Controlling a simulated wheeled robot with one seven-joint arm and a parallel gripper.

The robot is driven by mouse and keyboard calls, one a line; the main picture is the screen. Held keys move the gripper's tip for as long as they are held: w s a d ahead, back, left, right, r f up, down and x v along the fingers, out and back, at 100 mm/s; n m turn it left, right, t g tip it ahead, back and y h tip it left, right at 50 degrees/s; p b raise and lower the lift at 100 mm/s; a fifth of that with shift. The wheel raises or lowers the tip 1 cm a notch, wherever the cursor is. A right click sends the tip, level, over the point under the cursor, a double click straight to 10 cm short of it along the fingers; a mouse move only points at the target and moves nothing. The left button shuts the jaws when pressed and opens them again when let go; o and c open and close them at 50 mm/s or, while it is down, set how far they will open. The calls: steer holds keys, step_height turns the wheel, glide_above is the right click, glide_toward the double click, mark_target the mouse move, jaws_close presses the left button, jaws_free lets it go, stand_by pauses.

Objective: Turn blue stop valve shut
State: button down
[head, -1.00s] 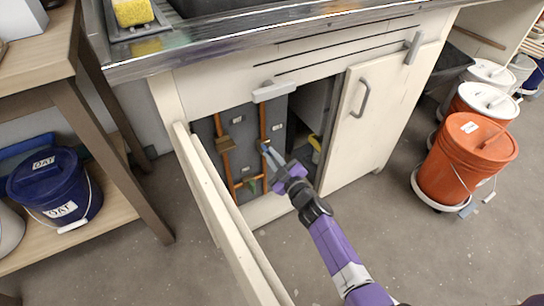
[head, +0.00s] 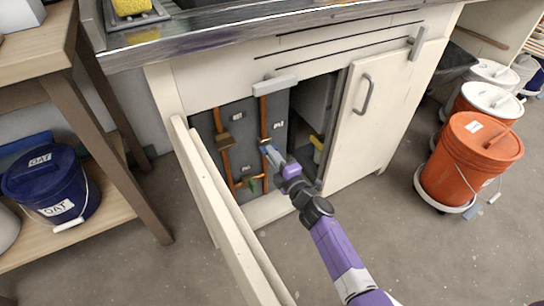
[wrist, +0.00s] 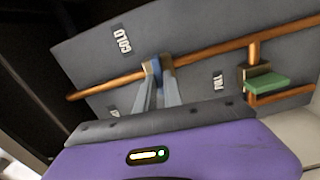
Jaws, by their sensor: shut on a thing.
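The blue stop valve (wrist: 154,66) sits on a copper pipe inside the open cabinet under the sink. In the head view my gripper (head: 270,150) reaches into the cabinet at the right-hand copper pipe and largely covers the valve. In the wrist view my gripper (wrist: 160,85) has its two fingers close together on the blue valve's handle, against the pipe. The fingers hide much of the handle, so its exact angle is hard to tell.
A green-handled valve (wrist: 268,80) sits nearby on the pipework. The open left cabinet door (head: 225,215) stands beside my arm; the right door (head: 370,125) is shut. Orange bucket (head: 462,160) stands at right, blue bucket (head: 45,185) on the left shelf. The floor between is clear.

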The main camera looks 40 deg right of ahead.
steer(key=shift+a+f+n, duration=0.1)
steer(key=shift+n, duration=0.6)
steer(key=c, duration=1.5)
jaws_free()
steer(key=shift+o, duration=0.2)
steer(key=shift+s, duration=0.1)
steer(key=v, duration=0.7)
steer(key=shift+s+p, duration=0.35)
